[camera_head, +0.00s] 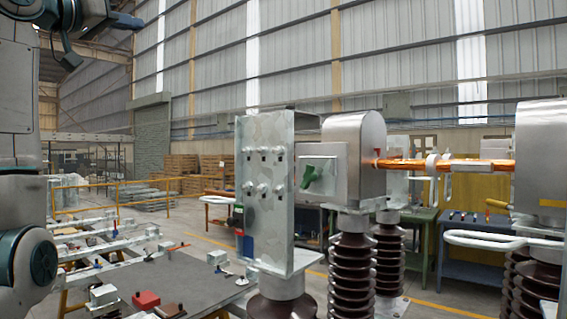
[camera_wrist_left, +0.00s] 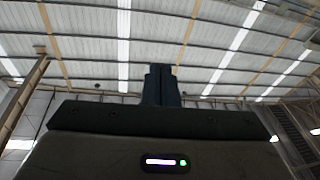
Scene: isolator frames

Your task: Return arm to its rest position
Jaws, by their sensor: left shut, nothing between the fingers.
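My left arm rises along the left edge in the head view, and its wrist is up at the top left corner. My left gripper (camera_head: 130,21) is dark and sits high up there, well away from the isolator frames. In the left wrist view the two dark fingers (camera_wrist_left: 161,85) are together with nothing between them, pointing up toward the roof. My right gripper is in neither view.
An isolator frame with a metal plate (camera_head: 270,215), a green part (camera_head: 318,174) and brown ribbed insulators (camera_head: 354,265) stands right of centre. A copper-coloured bar (camera_head: 460,166) runs to another metal housing (camera_head: 541,150). A grey worktable (camera_head: 190,285) with small parts lies lower left.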

